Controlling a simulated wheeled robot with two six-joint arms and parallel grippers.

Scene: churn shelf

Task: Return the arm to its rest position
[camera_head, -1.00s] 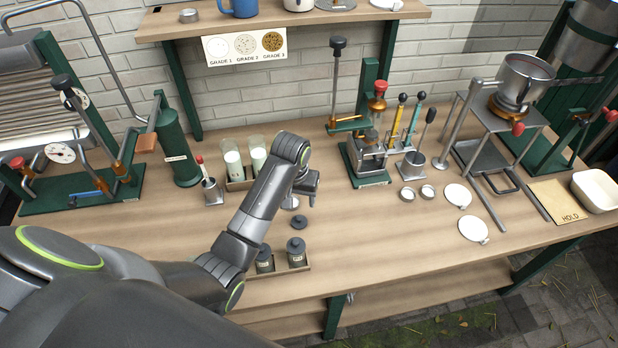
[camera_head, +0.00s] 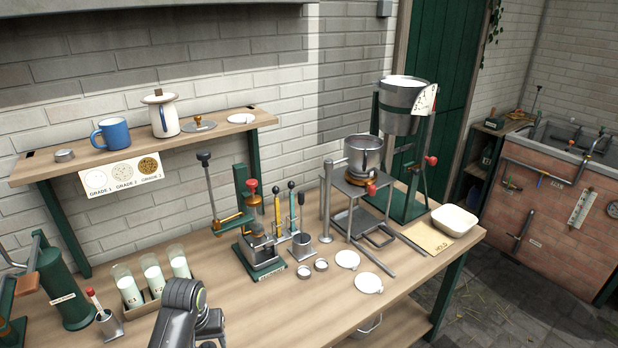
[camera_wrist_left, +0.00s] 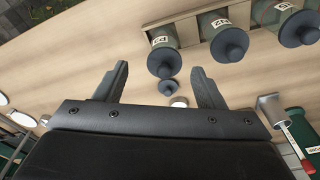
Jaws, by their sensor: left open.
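My left arm shows at the bottom of the head view, with its forearm and wrist end over the bench. In the left wrist view my left gripper (camera_wrist_left: 159,72) has its two fingers apart, with nothing held between them. My right gripper is not in view.
The bench (camera_head: 300,315) holds a rack of three milk-filled bottles (camera_head: 153,275), a metal cup with a red-topped stick (camera_head: 108,325), a green press (camera_head: 260,255), white discs (camera_head: 347,260) and a pot on a stand (camera_head: 363,155). A shelf (camera_head: 240,118) runs above.

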